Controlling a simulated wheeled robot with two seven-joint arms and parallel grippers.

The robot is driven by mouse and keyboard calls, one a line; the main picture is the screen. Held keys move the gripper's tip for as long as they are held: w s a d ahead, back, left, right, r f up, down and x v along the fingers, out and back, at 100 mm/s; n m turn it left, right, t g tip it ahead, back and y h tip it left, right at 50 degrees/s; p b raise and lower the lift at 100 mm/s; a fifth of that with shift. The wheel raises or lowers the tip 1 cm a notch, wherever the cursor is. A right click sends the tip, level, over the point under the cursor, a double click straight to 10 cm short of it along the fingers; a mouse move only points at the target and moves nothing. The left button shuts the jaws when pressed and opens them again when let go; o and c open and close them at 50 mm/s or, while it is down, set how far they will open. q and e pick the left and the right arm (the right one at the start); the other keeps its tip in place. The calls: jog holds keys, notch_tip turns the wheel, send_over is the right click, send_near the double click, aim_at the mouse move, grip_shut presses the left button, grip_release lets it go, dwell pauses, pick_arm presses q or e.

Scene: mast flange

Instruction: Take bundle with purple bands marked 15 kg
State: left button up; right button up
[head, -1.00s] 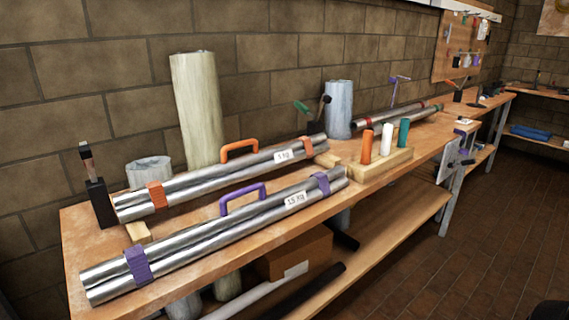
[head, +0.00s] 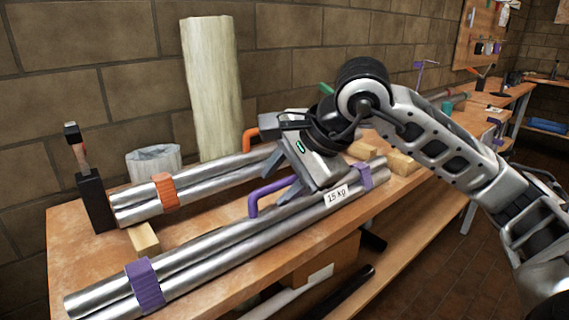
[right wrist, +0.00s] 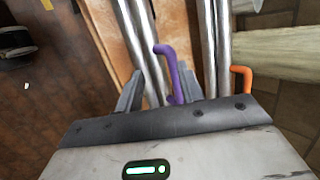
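The bundle of silver tubes with purple bands (head: 215,252) lies along the bench's front edge, with a "15 kg" label (head: 337,195) and a purple handle (head: 254,201) on top. My right gripper (head: 276,187) reaches in from the right and is at the handle, hiding part of it. In the right wrist view the purple handle (right wrist: 172,70) shows between the two spread fingers of my right gripper (right wrist: 162,74); the fingers look apart from it. The bundle's tubes (right wrist: 134,35) show beyond. My left gripper is not in view.
A bundle with orange bands (head: 200,182) and an orange handle (head: 250,137) lies just behind. A hammer in a black holder (head: 95,200) stands at the left end. A tall pale roll (head: 213,90) stands against the wall. Wooden blocks (head: 145,238) lie on the bench.

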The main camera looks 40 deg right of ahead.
aim_at(279, 185)
jog(key=w+d+f+b, duration=0.1)
jog(key=w+d+f+h+b, duration=0.1)
jog(key=w, duration=0.1)
jog(key=w+d+f+h, duration=0.1)
jog(key=shift+w+d+f+t+b, duration=0.1)
jog(key=shift+w+f+t+b, duration=0.2)
jog(key=shift+w+b, duration=0.1)
jog(key=shift+w+f, duration=0.4)
jog(key=shift+f, duration=0.15)
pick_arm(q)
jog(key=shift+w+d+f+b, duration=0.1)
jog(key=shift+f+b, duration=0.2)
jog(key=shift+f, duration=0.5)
pick_arm(e)
jog(key=shift+w+f, duration=0.25)
jog(key=shift+c, duration=0.2)
